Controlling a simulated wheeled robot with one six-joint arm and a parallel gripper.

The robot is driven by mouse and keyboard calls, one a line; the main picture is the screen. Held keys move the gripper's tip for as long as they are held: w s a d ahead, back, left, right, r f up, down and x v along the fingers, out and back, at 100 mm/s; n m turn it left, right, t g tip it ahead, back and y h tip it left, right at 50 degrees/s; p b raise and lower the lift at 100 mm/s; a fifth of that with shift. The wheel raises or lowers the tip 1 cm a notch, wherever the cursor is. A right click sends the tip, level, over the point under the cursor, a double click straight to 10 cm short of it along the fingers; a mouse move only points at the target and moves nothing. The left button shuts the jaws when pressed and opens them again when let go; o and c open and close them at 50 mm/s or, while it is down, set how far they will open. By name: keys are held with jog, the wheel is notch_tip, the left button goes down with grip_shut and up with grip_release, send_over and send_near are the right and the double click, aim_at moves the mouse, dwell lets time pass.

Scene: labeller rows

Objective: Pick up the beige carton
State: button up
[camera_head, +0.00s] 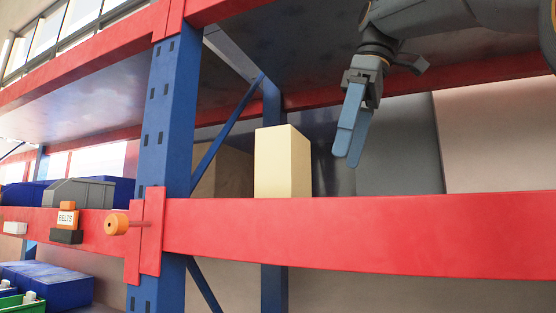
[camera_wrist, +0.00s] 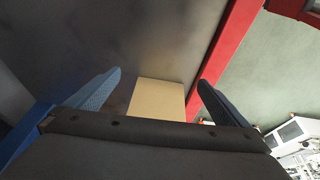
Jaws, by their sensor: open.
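The beige carton (camera_head: 282,163) stands upright on the shelf behind the red front beam in the head view, a little right of the blue post. My gripper (camera_head: 346,152) is to the right of the carton, its blue fingers pointing down, with a visible gap in the picture between them and the carton. In the wrist view, the carton (camera_wrist: 158,97) shows between the two spread fingertips of my gripper (camera_wrist: 160,80). Its lower part is hidden by the gripper body there. The jaws are open and empty.
The red beam (camera_head: 350,236) runs along the shelf front, and the blue post (camera_head: 167,120) stands left of the carton. A brown box (camera_head: 234,172) is behind the carton. A grey bin (camera_head: 80,193) and a BELTS label (camera_head: 67,217) are at left. An upper shelf (camera_head: 300,45) hangs above.

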jog(key=p, duration=0.4)
send_over(278, 171)
jog(key=w+d, duration=0.2)
jog(key=w, duration=0.4)
jog(key=shift+s+d+r+y, duration=0.15)
jog(key=shift+s+r+y, duration=0.15)
jog(key=shift+y, duration=0.1)
jog(key=shift+a+p+x, duration=0.2)
jog(key=shift+p+x, duration=0.2)
jog(key=shift+x, duration=1)
jog(key=shift+a+p+x, duration=0.2)
jog(key=shift+p+x, duration=0.2)
jog(key=shift+x, duration=1)
jog(key=shift+w+r, duration=0.15)
jog(key=shift+r, duration=0.05)
jog(key=shift+r, duration=0.1)
jog(key=c, duration=1.5)
jog(key=shift+c, duration=0.2)
jog(key=shift+r, duration=0.1)
